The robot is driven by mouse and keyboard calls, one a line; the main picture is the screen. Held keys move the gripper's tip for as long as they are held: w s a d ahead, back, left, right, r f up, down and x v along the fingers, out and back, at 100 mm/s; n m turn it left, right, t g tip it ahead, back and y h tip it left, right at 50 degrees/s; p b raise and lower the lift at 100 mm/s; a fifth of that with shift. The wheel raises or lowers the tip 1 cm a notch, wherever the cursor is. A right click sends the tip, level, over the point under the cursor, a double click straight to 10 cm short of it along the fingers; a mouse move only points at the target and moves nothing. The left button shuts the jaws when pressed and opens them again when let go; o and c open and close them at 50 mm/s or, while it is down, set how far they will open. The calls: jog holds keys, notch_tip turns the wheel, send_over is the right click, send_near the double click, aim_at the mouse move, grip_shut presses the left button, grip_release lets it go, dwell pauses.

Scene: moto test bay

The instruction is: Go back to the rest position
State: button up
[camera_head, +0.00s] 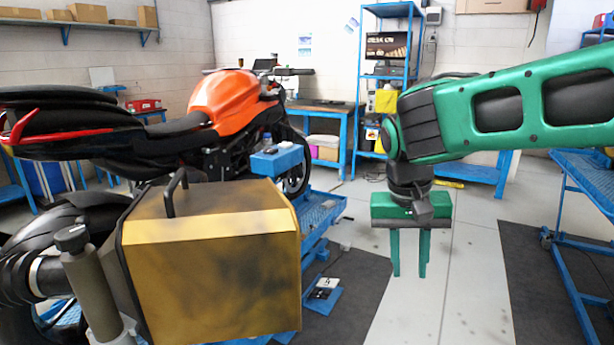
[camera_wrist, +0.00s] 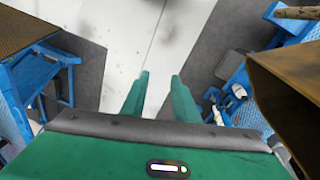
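My gripper (camera_head: 409,272) is green and hangs fingers down from the green arm, to the right of the motorcycle. In the wrist view my gripper (camera_wrist: 160,82) shows two green fingers standing apart with nothing between them, above the floor. The gripper is clear of all objects. The orange and black motorcycle (camera_head: 228,92) stands on a blue lift at the left. A gold-brown side case (camera_head: 215,250) is in the near foreground at the left; part of it also shows at the right edge of the wrist view (camera_wrist: 290,75).
A blue bench (camera_head: 585,170) stands at the right. A blue shelf rack (camera_head: 388,60) and workbench are at the back. A small blue box (camera_head: 277,160) sits behind the case. The floor (camera_head: 415,310) below my gripper is clear, with dark mats on both sides.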

jog(key=s+d+f+m, duration=0.1)
jog(key=s+d, duration=0.4)
jog(key=d, duration=0.3)
jog(key=s+d+f+m, duration=0.15)
jog(key=s+d, duration=0.25)
jog(key=d, duration=0.4)
jog(key=s+d+f+y, duration=0.1)
jog(key=s+d+f, duration=0.1)
jog(key=s, duration=0.4)
jog(key=s+d+f+y, duration=0.1)
jog(key=s+d+f, duration=0.1)
jog(key=s, duration=0.4)
jog(key=shift+d+f+m+g, duration=0.3)
jog(key=shift+d+f+m, duration=0.15)
jog(key=shift+d, duration=0.3)
jog(key=shift+s, duration=0.1)
